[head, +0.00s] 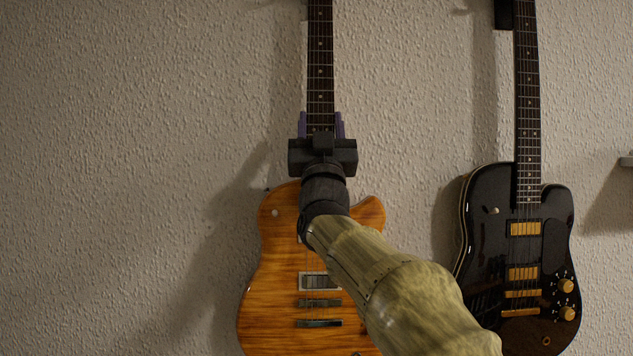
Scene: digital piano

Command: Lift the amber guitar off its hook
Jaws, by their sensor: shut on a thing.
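The amber guitar (275,263) hangs upright against the wall, left of centre in the head view. Its dark neck (320,60) runs up out of the top of the picture, so its headstock and hook are not in view. My gripper (320,122) is shut on the neck just above the body, with one purple finger on each side. My wrist and arm cover part of the guitar's body, and its lower end is cut off by the frame.
A black guitar (490,240) with gold hardware hangs to the right, apart from the amber one. A small grey bracket (626,161) shows at the right edge. The textured pale wall (120,150) is bare to the left.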

